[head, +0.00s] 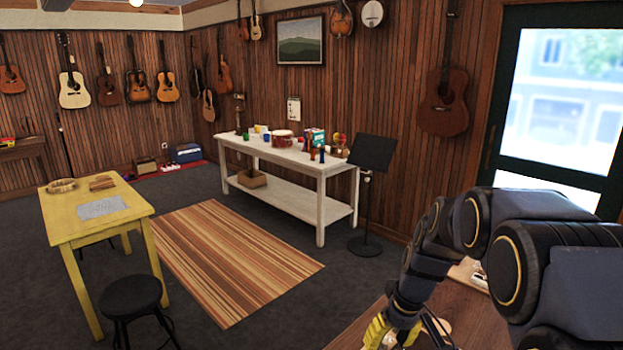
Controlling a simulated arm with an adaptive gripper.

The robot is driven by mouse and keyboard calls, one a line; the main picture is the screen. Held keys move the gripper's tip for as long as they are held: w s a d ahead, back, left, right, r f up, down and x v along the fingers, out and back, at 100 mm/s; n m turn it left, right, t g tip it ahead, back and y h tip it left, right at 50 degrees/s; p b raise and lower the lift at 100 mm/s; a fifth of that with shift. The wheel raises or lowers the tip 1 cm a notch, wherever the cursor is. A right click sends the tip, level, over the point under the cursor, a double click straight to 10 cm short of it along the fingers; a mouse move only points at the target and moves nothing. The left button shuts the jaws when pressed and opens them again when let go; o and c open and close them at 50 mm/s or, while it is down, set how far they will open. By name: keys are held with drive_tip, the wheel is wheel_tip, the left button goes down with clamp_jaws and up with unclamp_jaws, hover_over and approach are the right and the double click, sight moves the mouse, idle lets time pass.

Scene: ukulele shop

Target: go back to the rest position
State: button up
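My gripper (393,335) is at the bottom edge of the head view, right of the middle. It hangs down low over a brown wooden surface (465,325). Yellow parts show on it, but its fingertips are small, partly hidden and cut off by the frame, so I cannot tell whether it is open or shut, or whether it holds anything. My dark arm is folded and fills the lower right of the view.
A yellow table (75,225) and a black stool (131,297) stand at left. A striped rug (235,262) lies mid-floor. A white table (300,163) with several small items and a black music stand (371,153) stand behind. Guitars hang on the walls.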

drive_tip(key=s+a+r+m+g, duration=0.1)
drive_tip(key=s+r, duration=0.1)
drive_tip(key=s, duration=1.2)
drive_tip(key=s+a+r+m+g+h, duration=0.1)
drive_tip(key=s+r+g, duration=0.1)
drive_tip(key=s, duration=1.2)
drive_tip(key=shift+s+a+h, duration=0.3)
drive_tip(key=shift+s+a, duration=0.05)
